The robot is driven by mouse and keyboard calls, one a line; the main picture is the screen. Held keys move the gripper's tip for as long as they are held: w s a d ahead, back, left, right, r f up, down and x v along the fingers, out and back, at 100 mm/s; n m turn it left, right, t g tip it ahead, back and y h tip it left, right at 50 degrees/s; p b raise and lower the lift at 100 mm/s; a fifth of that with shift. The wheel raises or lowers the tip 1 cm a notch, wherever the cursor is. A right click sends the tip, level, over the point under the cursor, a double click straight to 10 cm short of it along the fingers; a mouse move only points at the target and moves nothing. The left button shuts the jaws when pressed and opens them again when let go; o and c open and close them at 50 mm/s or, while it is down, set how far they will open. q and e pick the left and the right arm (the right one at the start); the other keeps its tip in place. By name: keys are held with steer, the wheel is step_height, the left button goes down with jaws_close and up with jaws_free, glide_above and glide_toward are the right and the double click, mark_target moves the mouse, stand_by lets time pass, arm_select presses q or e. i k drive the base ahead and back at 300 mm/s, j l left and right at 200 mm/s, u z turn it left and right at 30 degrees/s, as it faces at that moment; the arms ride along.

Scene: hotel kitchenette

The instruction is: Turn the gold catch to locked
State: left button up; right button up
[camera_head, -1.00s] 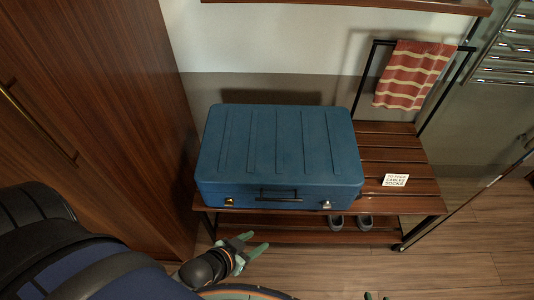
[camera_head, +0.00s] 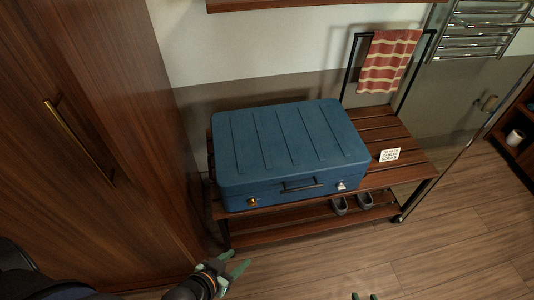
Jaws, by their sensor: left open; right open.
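A closed blue suitcase (camera_head: 290,145) lies flat on a slatted wooden luggage bench (camera_head: 405,145). The gold catch (camera_head: 252,202) is on its front face at the left end, and a silver catch (camera_head: 341,186) is at the right end. A dark handle (camera_head: 301,186) sits between them. The gold catch is too small to tell its setting. My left gripper (camera_head: 238,266) is open and empty, low in front of the bench, below the gold catch and apart from it. My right gripper (camera_head: 364,297) shows only its fingertips at the bottom edge, open.
A white card (camera_head: 389,155) lies on the bench right of the suitcase. Grey slippers (camera_head: 352,204) are on the lower shelf. A striped towel (camera_head: 389,62) hangs on the bench rail. A wooden wardrobe (camera_head: 120,130) closes off the left. The floor (camera_head: 400,255) in front is clear.

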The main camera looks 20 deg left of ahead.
mark_target(252, 202)
steer(key=k+j, duration=0.35)
steer(key=j, duration=0.15)
steer(key=k+j, duration=0.35)
steer(key=j, duration=0.15)
